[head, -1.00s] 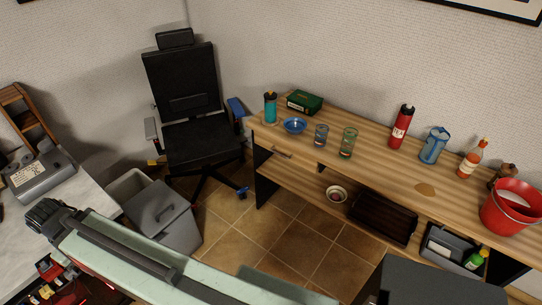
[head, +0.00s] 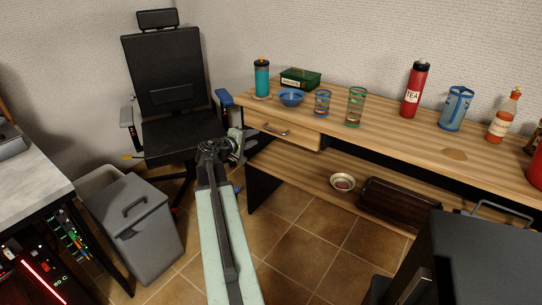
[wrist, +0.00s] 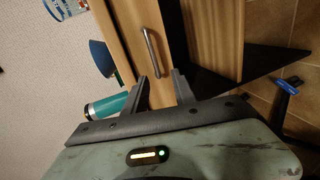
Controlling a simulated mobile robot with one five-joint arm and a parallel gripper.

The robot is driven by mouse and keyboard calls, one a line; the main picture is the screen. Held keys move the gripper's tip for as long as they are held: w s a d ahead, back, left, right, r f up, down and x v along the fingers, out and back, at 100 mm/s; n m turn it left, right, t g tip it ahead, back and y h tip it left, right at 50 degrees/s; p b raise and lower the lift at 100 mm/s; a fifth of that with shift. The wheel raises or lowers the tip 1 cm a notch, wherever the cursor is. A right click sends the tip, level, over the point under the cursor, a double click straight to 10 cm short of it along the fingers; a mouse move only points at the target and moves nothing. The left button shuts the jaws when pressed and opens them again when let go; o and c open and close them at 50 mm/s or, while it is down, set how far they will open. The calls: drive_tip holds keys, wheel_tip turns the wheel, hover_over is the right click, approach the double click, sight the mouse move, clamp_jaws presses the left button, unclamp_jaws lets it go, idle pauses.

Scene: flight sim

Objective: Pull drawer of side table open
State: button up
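The side table (head: 385,136) is a wooden table along the wall. Its drawer (head: 300,139) is at the left end under the top and looks closed, with a curved metal handle (head: 275,132). In the head view my gripper (head: 240,143) is just left of the drawer front, at about handle height. The handle (wrist: 152,52) is just beyond the fingertips, with a gap that is hard to judge. The drawer front (wrist: 130,40) shows around it.
A blue bowl (head: 291,98), a teal bottle (head: 262,78), glasses and a green box (head: 300,78) stand above the drawer. An office chair (head: 170,95) and a grey bin (head: 140,225) are at left. A dark cabinet (head: 470,260) stands at front right.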

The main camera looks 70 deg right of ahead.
sight(273, 131)
drive_tip(key=x, duration=0.3)
drive_tip(key=s+b+x, duration=0.1)
drive_tip(key=x, duration=0.3)
drive_tip(key=s+x, duration=0.1)
drive_tip(key=x, duration=0.2)
drive_tip(key=shift+s+r+b, duration=0.1)
drive_tip(key=shift+r+b, duration=0.3)
clamp_jaws()
idle(0.9)
